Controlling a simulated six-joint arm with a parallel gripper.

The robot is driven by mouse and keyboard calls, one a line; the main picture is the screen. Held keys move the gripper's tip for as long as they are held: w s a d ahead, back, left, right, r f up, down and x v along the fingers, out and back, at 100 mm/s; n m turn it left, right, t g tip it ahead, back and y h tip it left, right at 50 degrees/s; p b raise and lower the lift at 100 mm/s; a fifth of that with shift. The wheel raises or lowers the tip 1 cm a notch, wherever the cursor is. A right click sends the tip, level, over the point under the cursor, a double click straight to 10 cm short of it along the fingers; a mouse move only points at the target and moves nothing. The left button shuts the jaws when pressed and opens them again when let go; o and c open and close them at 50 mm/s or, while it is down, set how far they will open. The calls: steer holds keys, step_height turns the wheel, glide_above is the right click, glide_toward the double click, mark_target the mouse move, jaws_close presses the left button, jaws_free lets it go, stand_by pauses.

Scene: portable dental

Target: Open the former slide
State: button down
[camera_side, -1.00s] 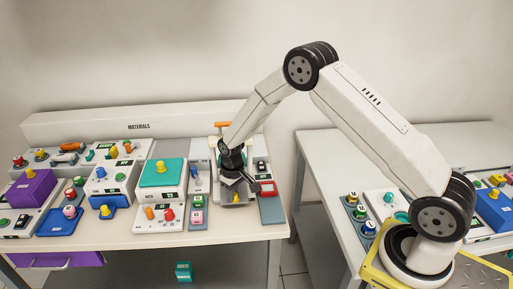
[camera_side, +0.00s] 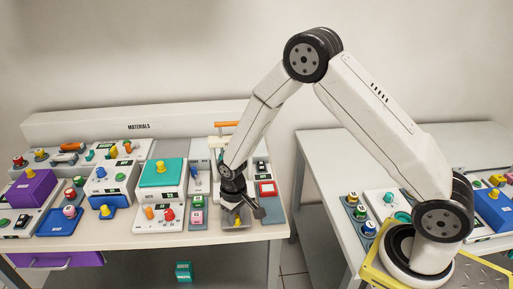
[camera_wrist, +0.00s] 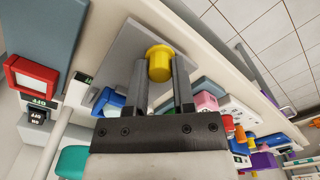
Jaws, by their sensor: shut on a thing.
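The former slide shows as a grey plate (camera_wrist: 128,50) with a yellow knob (camera_wrist: 159,62) on it in the wrist view. In the side view the plate is partly hidden by my gripper, and the yellow knob (camera_side: 237,222) shows near the front edge of the materials bench. My gripper (camera_wrist: 160,78) is shut on the yellow knob, with one dark finger on each side of it. In the side view my gripper (camera_side: 240,208) is low over the slide.
A red-framed square on a panel (camera_side: 267,188) stands close on the right. Pink and green buttons (camera_side: 198,208) lie close on the left. A white post frame with an orange bar (camera_side: 227,124) rises behind my gripper. Clear floor lies between the two benches.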

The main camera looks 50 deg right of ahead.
steer(key=shift+a, duration=0.1)
steer(key=shift+c, duration=2.2)
jaws_free()
steer(key=shift+r, duration=3.9)
